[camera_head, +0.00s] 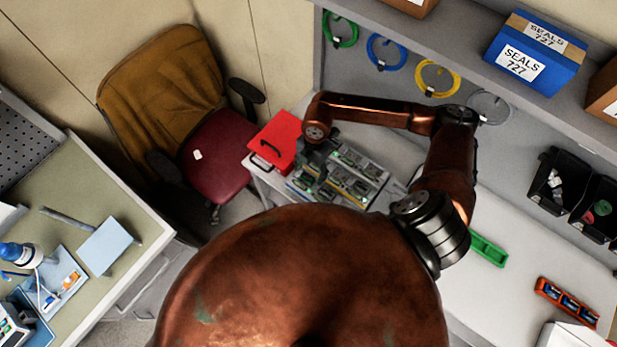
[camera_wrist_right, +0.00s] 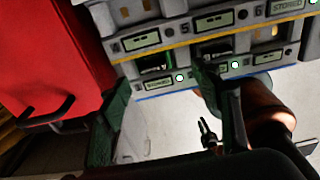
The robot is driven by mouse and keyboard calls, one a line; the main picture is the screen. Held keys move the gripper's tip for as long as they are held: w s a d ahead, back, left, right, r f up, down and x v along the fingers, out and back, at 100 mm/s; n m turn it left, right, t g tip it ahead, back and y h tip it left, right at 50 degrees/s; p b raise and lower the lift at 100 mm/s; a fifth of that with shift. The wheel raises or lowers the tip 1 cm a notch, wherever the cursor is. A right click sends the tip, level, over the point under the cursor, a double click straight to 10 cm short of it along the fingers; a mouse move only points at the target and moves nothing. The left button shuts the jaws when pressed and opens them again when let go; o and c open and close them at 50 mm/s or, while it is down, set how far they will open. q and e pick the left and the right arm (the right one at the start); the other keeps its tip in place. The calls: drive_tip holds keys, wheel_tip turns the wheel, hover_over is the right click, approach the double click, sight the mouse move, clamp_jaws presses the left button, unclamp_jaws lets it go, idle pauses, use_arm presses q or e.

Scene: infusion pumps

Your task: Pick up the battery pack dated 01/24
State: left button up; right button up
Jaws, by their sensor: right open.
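A grey rack (camera_head: 352,192) of numbered bays stands on the workbench in the head view. It fills the top of the right wrist view (camera_wrist_right: 172,58), with yellow and blue shelf edges, small display panels, a "5" and "STORED" text. I cannot make out a pack dated 01/24; the date labels are too small to read or hidden. My right gripper (camera_head: 318,157) is at the left part of the rack. In the right wrist view the right gripper (camera_wrist_right: 163,84) is open, its fingers wide apart, with nothing seen held between them. My left gripper is not in view.
A red case (camera_head: 275,140) with a dark handle stands close left of the rack, beside my right gripper. A green tray (camera_head: 488,250) and an orange holder (camera_head: 566,303) lie on the bench to the right. A dark red chair (camera_head: 215,160) stands left.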

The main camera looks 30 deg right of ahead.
sight(308, 176)
drive_tip(key=f, duration=0.1)
drive_tip(key=w+f, duration=0.1)
drive_tip(key=f, duration=0.1)
drive_tip(key=shift+w+a, duration=0.2)
drive_tip(key=shift+s+f, duration=0.2)
drive_tip(key=shift+s, duration=0.25)
drive_tip(key=shift+w, duration=0.25)
drive_tip(key=c, duration=0.3)
drive_tip(key=shift+s, duration=0.15)
drive_tip(key=c, duration=0.5)
drive_tip(key=shift+c, duration=1)
drive_tip(key=c, duration=0.3)
drive_tip(key=shift+c, duration=0.7)
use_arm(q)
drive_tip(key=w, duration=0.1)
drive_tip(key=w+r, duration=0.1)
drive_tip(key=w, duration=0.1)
use_arm(e)
drive_tip(key=shift+r, duration=0.15)
